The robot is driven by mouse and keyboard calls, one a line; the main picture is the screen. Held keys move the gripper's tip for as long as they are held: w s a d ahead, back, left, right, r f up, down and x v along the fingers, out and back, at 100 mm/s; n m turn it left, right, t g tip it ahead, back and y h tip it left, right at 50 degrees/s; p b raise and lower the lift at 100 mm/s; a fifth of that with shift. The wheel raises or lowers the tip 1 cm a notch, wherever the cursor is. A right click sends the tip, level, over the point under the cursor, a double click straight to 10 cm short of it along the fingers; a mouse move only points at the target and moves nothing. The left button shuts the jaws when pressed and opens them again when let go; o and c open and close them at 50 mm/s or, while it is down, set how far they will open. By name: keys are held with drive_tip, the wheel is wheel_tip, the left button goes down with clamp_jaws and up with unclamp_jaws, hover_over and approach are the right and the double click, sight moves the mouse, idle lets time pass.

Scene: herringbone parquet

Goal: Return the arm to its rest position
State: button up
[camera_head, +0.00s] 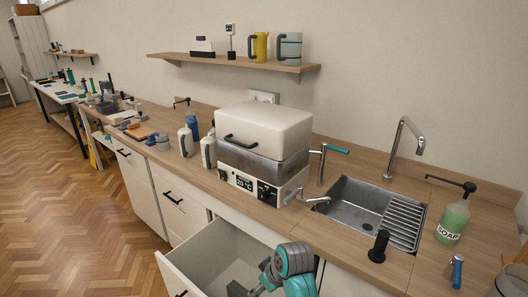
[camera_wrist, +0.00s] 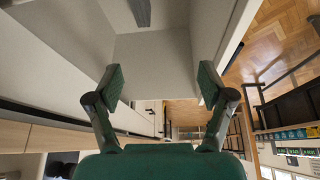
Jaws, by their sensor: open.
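My gripper (camera_wrist: 161,86) is open in the wrist view, with its two dark green fingers well apart and nothing between them. It is at the open drawer, whose pale inside (camera_wrist: 150,55) fills the upper part of that view. In the head view my teal and grey arm reaches down over the open drawer (camera_head: 205,250) at the bottom middle. The gripper's tips are not clear there. A grey piece (camera_wrist: 139,12) shows in the drawer at the top of the wrist view; I cannot tell what it is.
The drawer stands pulled out below the worktop. Above it are a white-lidded water bath (camera_head: 262,140), a steel sink (camera_head: 360,210) with a tall tap (camera_head: 405,140), and a soap bottle (camera_head: 453,220). White bottles (camera_head: 208,150) stand left. The parquet floor (camera_head: 80,220) at left is clear.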

drive_tip(key=s+d+f+m+t, duration=0.2)
drive_tip(key=s+d+f, duration=0.3)
drive_tip(key=s+f, duration=0.25)
drive_tip(key=s+d+f+m+t, duration=0.2)
drive_tip(key=s+d+f, duration=0.2)
drive_tip(key=s+f, duration=0.4)
drive_tip(key=s+d+r+m+t+h, duration=0.1)
drive_tip(key=s+d+r, duration=0.15)
drive_tip(key=s, duration=0.45)
drive_tip(key=s+d+r+m+t+h, duration=0.1)
drive_tip(key=s+d+m+t, duration=0.15)
drive_tip(key=s, duration=0.55)
drive_tip(key=s+d+r+m+t, duration=0.1)
drive_tip(key=s+d+r, duration=0.1)
drive_tip(key=s+r, duration=0.6)
drive_tip(key=s+d+r+m+t+h, duration=0.1)
drive_tip(key=s+d+r+t, duration=0.1)
drive_tip(key=s+r, duration=0.7)
drive_tip(key=shift+s+d+r+h, duration=0.25)
drive_tip(key=shift+s+r+h, duration=0.05)
drive_tip(key=shift+s, duration=0.35)
